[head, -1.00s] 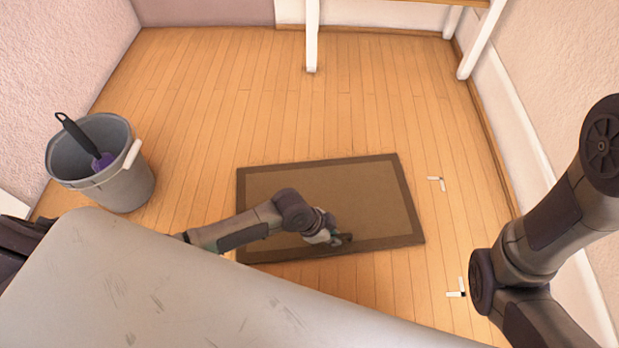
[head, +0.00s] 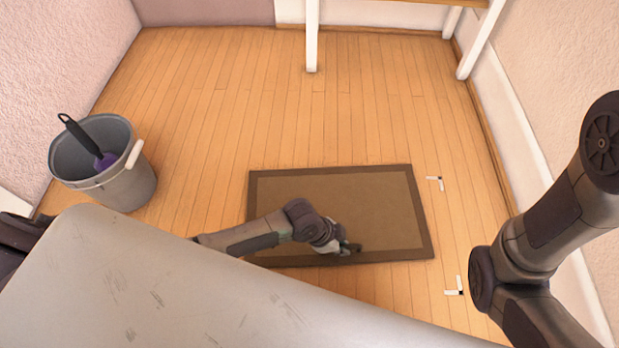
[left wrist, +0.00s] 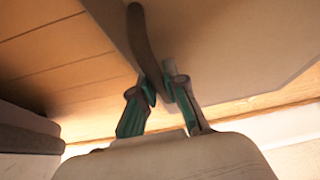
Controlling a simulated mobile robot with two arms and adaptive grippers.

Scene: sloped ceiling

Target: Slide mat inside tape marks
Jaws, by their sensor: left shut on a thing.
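The mat (head: 340,195), brown with a darker border, lies on the wood floor in the head view. White corner tape marks lie beyond its right side: one (head: 440,183) near its far right corner, one (head: 458,286) past its near right corner. The mat's right edge is a small gap left of both. My left gripper (head: 352,248) is shut on the mat near its front edge. In the left wrist view a dark brown strip runs between its green-padded fingers (left wrist: 165,90). My right gripper is outside the frames.
A grey bucket (head: 128,190) with a dark-handled brush (head: 85,138) stands at the left. White furniture legs (head: 312,40) stand at the back. The right wall rises beyond the tape marks. Floor behind the mat is clear.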

